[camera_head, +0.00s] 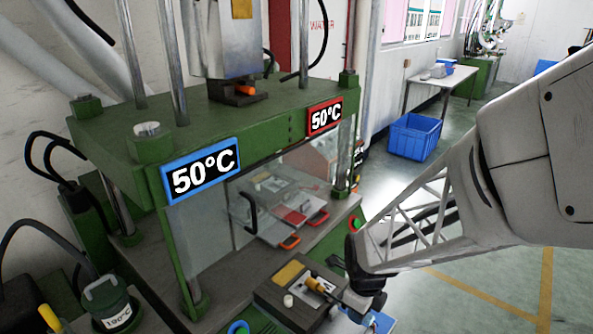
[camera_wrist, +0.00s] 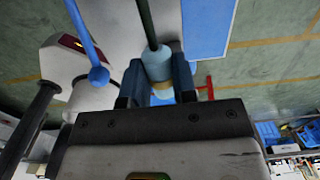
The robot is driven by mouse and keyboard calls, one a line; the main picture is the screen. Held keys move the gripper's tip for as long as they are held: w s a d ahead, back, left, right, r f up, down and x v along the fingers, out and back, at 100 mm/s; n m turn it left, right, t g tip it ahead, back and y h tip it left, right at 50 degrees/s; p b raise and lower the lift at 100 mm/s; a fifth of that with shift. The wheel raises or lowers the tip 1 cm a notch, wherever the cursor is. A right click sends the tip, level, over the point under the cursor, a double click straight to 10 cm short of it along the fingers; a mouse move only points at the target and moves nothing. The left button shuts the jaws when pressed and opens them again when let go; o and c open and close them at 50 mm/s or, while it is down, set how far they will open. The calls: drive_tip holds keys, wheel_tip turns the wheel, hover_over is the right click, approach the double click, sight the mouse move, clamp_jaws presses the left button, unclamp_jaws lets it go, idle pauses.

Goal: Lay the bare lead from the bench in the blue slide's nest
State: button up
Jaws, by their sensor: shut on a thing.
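My gripper (camera_wrist: 158,88) is shut on a pale blue-grey cylindrical end of the lead (camera_wrist: 157,64). A dark cable (camera_wrist: 147,22) runs from this end up out of the wrist view. In the head view my gripper (camera_head: 362,296) is low, right of a dark block (camera_head: 268,296) in front of the press. On this block are a brass-coloured plate (camera_head: 288,273), a pale plate, an orange-yellow cylinder (camera_head: 315,285) and a small white cylinder (camera_head: 288,300). A blue handle (camera_head: 238,327) shows at the bottom edge. I cannot tell the nest's exact outline. The held lead is not clear in the head view.
The green press (camera_head: 240,120) stands left, with a blue 50°C sign (camera_head: 200,172) and a red one (camera_head: 325,116). Behind its clear guard are parts with red and orange handles (camera_head: 290,242). A blue ball-ended rod (camera_wrist: 97,72) is close left of my gripper.

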drive_tip(key=shift+f, duration=1.55)
drive_tip(key=o, duration=1)
drive_tip(key=shift+r, duration=0.1)
drive_tip(key=shift+r, duration=3.8)
